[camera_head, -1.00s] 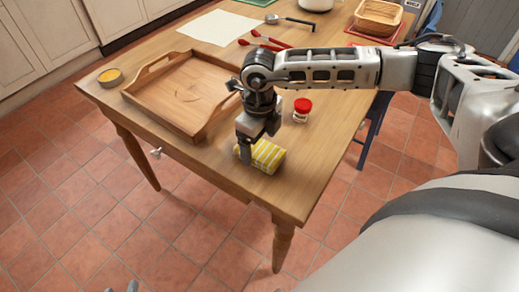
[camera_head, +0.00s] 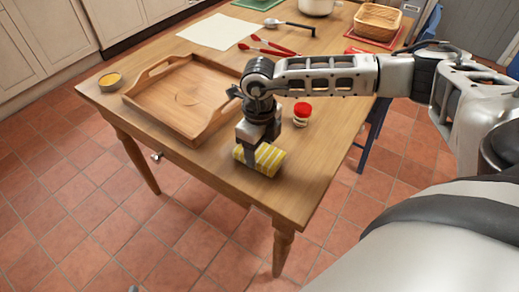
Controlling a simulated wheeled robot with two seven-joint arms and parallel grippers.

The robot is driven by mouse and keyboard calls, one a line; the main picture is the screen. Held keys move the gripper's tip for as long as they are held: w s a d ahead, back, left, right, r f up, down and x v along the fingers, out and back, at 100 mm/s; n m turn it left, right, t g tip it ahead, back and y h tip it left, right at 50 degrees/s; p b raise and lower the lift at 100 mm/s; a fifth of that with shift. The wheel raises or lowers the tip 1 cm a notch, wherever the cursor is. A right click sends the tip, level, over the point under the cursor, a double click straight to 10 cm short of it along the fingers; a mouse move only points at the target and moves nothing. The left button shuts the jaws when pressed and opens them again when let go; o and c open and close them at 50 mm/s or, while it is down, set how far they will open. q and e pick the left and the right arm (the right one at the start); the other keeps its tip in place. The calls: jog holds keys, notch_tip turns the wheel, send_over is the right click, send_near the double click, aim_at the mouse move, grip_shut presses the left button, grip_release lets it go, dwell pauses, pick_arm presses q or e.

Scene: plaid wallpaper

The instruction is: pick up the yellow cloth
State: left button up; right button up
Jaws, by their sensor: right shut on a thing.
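The yellow cloth (camera_head: 268,160) is a folded bundle with white stripes near the front edge of the wooden table (camera_head: 255,192). My right gripper (camera_head: 246,158) points down over the cloth and is shut on its left part. The fingertips are partly hidden by the cloth and by the gripper body. I cannot tell whether the cloth is clear of the table top. Of my left gripper, at most a tiny tip shows at the bottom edge, too little to read its state.
A wooden tray (camera_head: 141,84) with handles is left of my right gripper. A red-lidded jar (camera_head: 301,115) stands close behind the cloth, to the right. Red tongs (camera_head: 268,49), a ladle (camera_head: 292,25), white paper (camera_head: 220,31), a basket (camera_head: 379,18) and a yellow-topped tin (camera_head: 110,81) lie farther off.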

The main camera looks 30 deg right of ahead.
notch_tip(320, 180, up, 2)
jog(key=shift+r, duration=0.15)
jog(key=s+a+r+b, duration=0.1)
jog(key=s+a+r, duration=0.6)
jog(key=a+r, duration=0.3)
jog(key=shift+s+a, duration=0.4)
jog(key=shift+a, duration=0.5)
jog(key=shift+r, duration=0.1)
